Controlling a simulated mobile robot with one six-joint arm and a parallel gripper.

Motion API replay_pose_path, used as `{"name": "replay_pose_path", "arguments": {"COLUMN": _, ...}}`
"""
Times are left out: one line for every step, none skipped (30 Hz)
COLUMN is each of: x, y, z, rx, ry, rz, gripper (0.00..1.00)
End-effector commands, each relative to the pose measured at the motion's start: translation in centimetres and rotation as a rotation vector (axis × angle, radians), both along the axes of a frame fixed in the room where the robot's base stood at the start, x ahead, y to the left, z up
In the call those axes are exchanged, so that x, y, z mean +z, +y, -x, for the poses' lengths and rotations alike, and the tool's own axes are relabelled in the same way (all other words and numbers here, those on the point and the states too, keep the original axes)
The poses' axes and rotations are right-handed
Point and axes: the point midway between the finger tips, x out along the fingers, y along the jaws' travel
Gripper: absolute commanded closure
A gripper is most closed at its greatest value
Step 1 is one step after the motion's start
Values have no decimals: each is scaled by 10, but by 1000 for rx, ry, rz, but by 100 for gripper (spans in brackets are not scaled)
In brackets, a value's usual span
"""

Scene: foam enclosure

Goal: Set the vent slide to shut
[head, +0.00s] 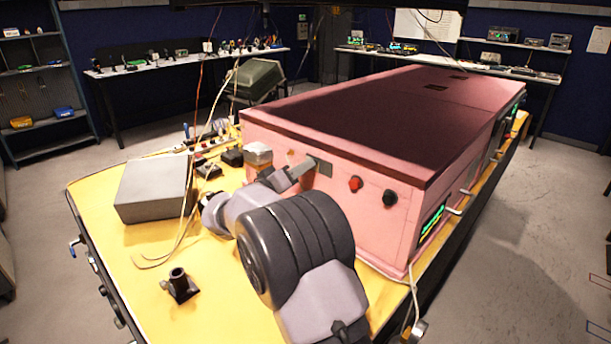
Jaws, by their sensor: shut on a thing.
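The pink foam enclosure (345,192) with a dark red top stands on the yellow bench. A small grey plate (325,169) on its near face, left of the red knob, looks like the vent slide. My gripper (303,168) is at this face, at the left edge of the grey plate. It is shut on a part there, which looks like the vent slide's tab. The fingertips and the tab are small and partly hidden by my own gripper, so the slide's exact position cannot be told.
A red knob (355,184) and a black knob (390,198) sit right of the plate. A grey box (154,188), loose cables and a black tube holder (180,286) are on the yellow bench (115,262) to the left. The bench's front left is mostly clear.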

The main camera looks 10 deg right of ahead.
Motion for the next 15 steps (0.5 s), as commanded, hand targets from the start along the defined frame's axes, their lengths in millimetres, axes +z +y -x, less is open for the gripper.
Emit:
{"name": "replay_pose_path", "arguments": {"x": -1, "y": 3, "z": -2, "rx": 9, "ry": 2, "rz": 3, "gripper": 100}}
{"name": "replay_pose_path", "arguments": {"x": 0, "y": 4, "z": -2, "rx": 10, "ry": 3, "rz": 4, "gripper": 100}}
{"name": "replay_pose_path", "arguments": {"x": 0, "y": 4, "z": -2, "rx": 11, "ry": 3, "rz": 4, "gripper": 100}}
{"name": "replay_pose_path", "arguments": {"x": 1, "y": 4, "z": -2, "rx": 11, "ry": 3, "rz": 4, "gripper": 100}}
{"name": "replay_pose_path", "arguments": {"x": 1, "y": 4, "z": -2, "rx": 11, "ry": 3, "rz": 4, "gripper": 100}}
{"name": "replay_pose_path", "arguments": {"x": 1, "y": 4, "z": -2, "rx": 11, "ry": 3, "rz": 4, "gripper": 100}}
{"name": "replay_pose_path", "arguments": {"x": 1, "y": 4, "z": -2, "rx": 12, "ry": 2, "rz": 5, "gripper": 100}}
{"name": "replay_pose_path", "arguments": {"x": 1, "y": 4, "z": -2, "rx": 12, "ry": 2, "rz": 5, "gripper": 100}}
{"name": "replay_pose_path", "arguments": {"x": 1, "y": 4, "z": -3, "rx": 13, "ry": 2, "rz": 5, "gripper": 70}}
{"name": "replay_pose_path", "arguments": {"x": 1, "y": 4, "z": -2, "rx": 12, "ry": 2, "rz": 5, "gripper": 64}}
{"name": "replay_pose_path", "arguments": {"x": 1, "y": 4, "z": -2, "rx": 12, "ry": 2, "rz": 5, "gripper": 58}}
{"name": "replay_pose_path", "arguments": {"x": 1, "y": 4, "z": -2, "rx": 11, "ry": 2, "rz": 4, "gripper": 56}}
{"name": "replay_pose_path", "arguments": {"x": 1, "y": 4, "z": -2, "rx": 11, "ry": 2, "rz": 4, "gripper": 56}}
{"name": "replay_pose_path", "arguments": {"x": 1, "y": 4, "z": -2, "rx": 11, "ry": 2, "rz": 4, "gripper": 56}}
{"name": "replay_pose_path", "arguments": {"x": 1, "y": 4, "z": -2, "rx": 10, "ry": 2, "rz": 4, "gripper": 56}}
